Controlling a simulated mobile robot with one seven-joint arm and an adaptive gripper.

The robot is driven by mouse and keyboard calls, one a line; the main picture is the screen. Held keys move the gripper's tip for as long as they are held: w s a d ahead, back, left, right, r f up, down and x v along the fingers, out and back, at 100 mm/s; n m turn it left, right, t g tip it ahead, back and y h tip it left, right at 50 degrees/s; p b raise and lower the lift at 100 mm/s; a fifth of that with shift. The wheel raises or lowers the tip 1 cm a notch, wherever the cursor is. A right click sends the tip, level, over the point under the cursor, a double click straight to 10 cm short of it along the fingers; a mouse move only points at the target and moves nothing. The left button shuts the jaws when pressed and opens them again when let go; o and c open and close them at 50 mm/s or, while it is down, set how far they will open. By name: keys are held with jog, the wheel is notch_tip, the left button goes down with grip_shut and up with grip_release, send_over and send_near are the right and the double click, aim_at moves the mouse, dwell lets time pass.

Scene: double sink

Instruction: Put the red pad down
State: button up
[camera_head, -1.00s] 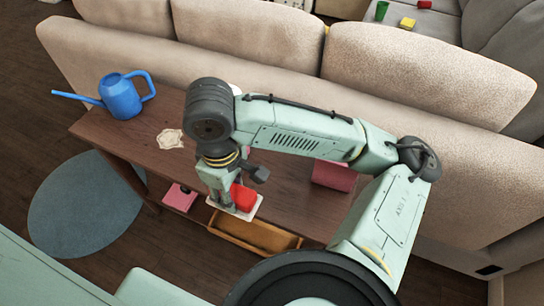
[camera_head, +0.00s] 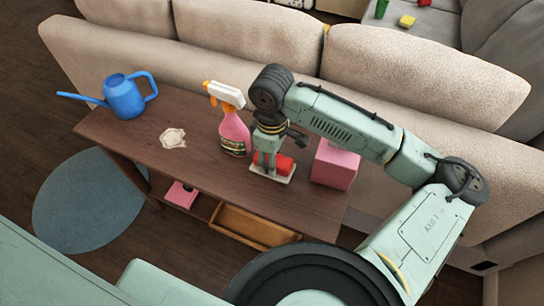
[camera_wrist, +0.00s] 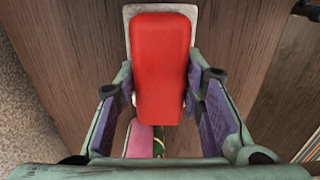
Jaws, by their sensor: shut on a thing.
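The red pad (camera_head: 285,164) has a pale flat plate along its edge, which moves with it. In the head view it is at or just above the wooden tabletop, between the pink spray bottle and the pink box. Whether it touches the wood I cannot tell. My gripper (camera_head: 266,163) points down and is shut on the pad, partly hiding it. In the wrist view the red pad (camera_wrist: 162,65) lies between the two purple-lined fingers of my gripper (camera_wrist: 161,95), with wood behind it.
A pink spray bottle (camera_head: 234,132) stands close left and a pink box (camera_head: 335,163) close right. A pale flat piece (camera_head: 173,138) and a blue watering can (camera_head: 124,97) are farther left. The sofa (camera_head: 240,45) backs the table.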

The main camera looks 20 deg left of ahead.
jog(key=shift+f, duration=0.2)
jog(key=o, duration=1)
notch_tip(320, 180, up, 12)
jog(key=b, duration=0.1)
jog(key=shift+r, duration=0.2)
jog(key=shift+s, duration=0.1)
